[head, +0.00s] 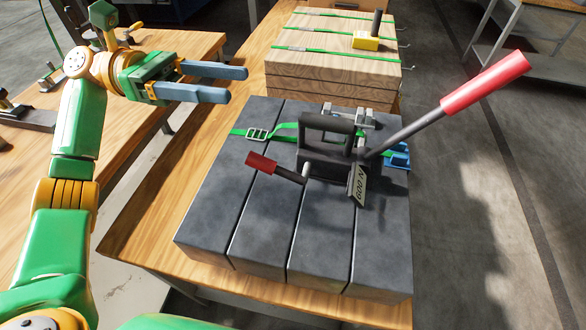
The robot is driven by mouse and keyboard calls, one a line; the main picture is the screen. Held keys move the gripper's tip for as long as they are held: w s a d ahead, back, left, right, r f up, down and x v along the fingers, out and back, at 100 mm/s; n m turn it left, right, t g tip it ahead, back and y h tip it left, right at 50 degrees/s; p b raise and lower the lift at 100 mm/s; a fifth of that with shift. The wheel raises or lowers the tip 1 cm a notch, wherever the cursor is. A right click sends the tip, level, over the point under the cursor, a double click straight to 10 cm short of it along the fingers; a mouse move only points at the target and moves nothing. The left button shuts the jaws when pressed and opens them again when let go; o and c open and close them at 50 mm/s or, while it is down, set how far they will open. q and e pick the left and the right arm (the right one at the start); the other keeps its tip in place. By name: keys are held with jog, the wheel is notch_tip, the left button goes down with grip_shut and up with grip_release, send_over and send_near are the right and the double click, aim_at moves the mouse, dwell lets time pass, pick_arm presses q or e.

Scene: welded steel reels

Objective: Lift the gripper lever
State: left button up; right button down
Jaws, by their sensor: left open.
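A black strapping tool (326,157) sits on top of a block of dark grey bars (265,215), on a green strap (287,127). Its long lever with a red grip (486,83) slants up to the right. A shorter lever with a dark red grip (261,163) points left from the tool; I cannot tell which one is the gripper lever. My left gripper (238,84) is open and empty, with its two blue-grey fingers pointing right. It is above and left of the tool, apart from it. My right gripper is not in view.
The block rests on a wooden table (150,235). Behind it is a strapped wooden stack (325,68) with a yellow-based tool (366,42) on top. Another wooden bench (185,45) stands at the left. Open floor lies to the right.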

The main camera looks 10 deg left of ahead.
pick_arm(q)
jog(key=b, duration=1.3)
send_near(277, 164)
jog(key=shift+d+f, duration=0.2)
jog(key=shift+d, duration=1.05)
jog(key=d, duration=0.3)
jog(key=d+p, duration=0.1)
jog(key=d, duration=0.3)
jog(key=shift+s+d+r, duration=0.1)
jog(key=shift+s+r, duration=0.1)
grip_shut()
